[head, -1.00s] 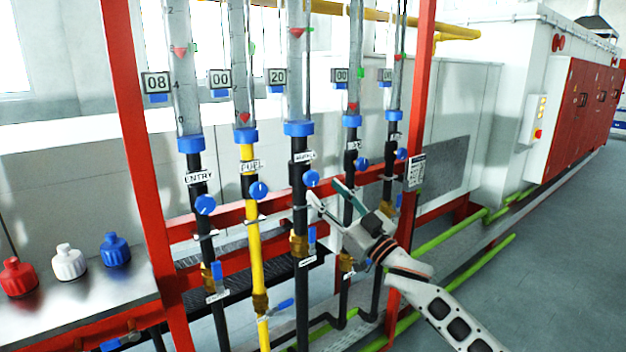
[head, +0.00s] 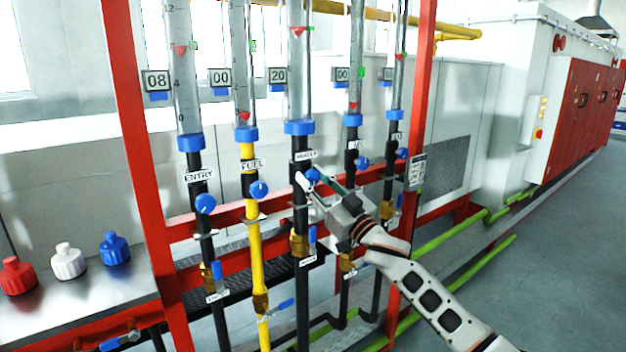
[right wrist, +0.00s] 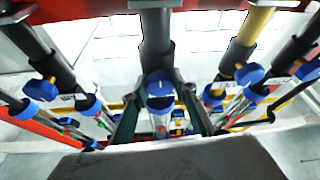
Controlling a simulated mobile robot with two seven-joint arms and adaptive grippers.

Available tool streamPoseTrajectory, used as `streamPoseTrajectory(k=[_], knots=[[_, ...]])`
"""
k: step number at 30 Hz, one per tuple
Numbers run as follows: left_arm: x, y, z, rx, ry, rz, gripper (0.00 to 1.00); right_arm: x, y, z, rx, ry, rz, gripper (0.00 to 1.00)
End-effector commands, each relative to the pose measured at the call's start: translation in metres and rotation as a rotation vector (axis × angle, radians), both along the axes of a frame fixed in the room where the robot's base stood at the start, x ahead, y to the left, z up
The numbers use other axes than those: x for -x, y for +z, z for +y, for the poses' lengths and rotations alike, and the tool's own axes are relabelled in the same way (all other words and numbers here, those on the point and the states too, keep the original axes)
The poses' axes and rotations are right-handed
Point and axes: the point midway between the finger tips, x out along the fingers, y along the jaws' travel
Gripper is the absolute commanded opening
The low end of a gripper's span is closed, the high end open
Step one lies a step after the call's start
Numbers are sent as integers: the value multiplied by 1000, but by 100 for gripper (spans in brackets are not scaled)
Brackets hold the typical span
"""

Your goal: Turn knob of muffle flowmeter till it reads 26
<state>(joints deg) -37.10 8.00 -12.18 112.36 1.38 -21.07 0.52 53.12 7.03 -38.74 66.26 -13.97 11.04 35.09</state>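The muffle flowmeter is the third tube (head: 299,75) from the left in the head view, and its display (head: 278,75) reads 20. Its blue knob (head: 313,176) sits on the black pipe below the label (head: 305,155). My right gripper (head: 311,183) is at this knob, with one finger to each side. In the right wrist view the knob (right wrist: 160,88) lies between the two green-grey fingers (right wrist: 158,108); they look open, with small gaps beside it. Contact is not visible. My left gripper is not in view.
The entry knob (head: 205,204) and fuel knob (head: 259,189) are to the left, and another flowmeter's knob (head: 362,163) is close on the right. A red upright post (head: 418,110) stands right of the tubes. Blue-handled valves hang below the knobs.

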Motion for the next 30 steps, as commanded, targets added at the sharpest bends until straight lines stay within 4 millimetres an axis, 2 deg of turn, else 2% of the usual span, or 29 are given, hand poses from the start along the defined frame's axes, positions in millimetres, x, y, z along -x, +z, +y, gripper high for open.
streamPoseTrajectory(k=[13, 30], knots=[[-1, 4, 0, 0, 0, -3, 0, -1, 1, -1, 69, -1, -50, 6], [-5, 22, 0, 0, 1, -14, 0, -1, 3, -1, 463, -1, -336, 6]])
